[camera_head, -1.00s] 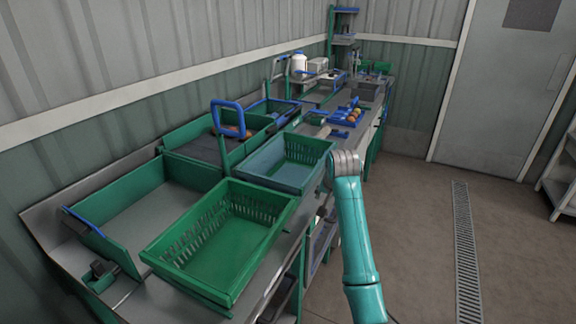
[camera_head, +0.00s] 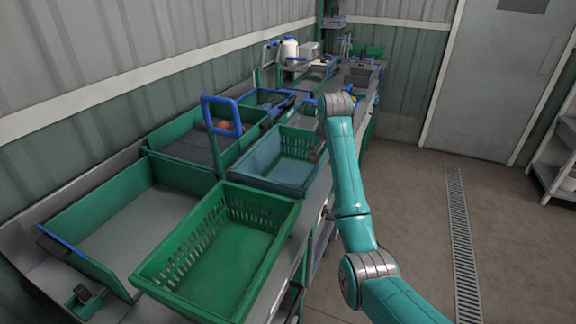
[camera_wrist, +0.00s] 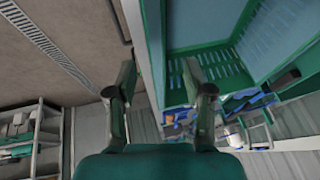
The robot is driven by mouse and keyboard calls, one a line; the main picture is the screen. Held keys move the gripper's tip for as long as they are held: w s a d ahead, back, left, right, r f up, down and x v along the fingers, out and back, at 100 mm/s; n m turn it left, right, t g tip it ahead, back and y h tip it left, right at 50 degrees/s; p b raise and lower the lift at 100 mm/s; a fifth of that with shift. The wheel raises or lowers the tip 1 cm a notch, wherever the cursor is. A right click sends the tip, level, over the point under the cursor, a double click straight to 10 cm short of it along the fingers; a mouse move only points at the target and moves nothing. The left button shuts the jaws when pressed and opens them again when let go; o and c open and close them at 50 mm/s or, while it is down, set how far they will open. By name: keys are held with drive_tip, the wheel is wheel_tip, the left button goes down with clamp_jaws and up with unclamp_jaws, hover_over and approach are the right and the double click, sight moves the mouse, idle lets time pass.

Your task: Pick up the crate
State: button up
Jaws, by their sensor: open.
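A blue-green crate (camera_head: 285,185) with slotted sides stands on the bench, and a bright green slotted crate (camera_head: 215,268) stands in front of it, nearer to me. Both look empty. In the wrist view the blue-green crate (camera_wrist: 157,45) fills the upper right, with its slotted green end wall towards the fingers. My gripper (camera_wrist: 160,78) is open and empty, and the crate's long side edge lies between its fingers in that picture. Whether they touch it I cannot tell. In the head view my arm ends at the crate's right side and mostly hides the gripper.
A deep green tray (camera_head: 95,255) stands left of the crates. A blue hoop handle (camera_head: 222,103) rises behind them. Bottles and boxes stand farther along the bench. The floor (camera_head: 410,220) with its drain grate (camera_head: 462,240) is clear on the right, before a door and shelf.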

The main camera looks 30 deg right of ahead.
sight(322, 161)
drive_tip(key=shift+s+x, duration=0.15)
drive_tip(key=shift+x, duration=1.25)
drive_tip(key=shift+s+x, duration=0.15)
drive_tip(key=shift+x, duration=1.25)
drive_tip(key=shift+f, duration=0.1)
clamp_jaws()
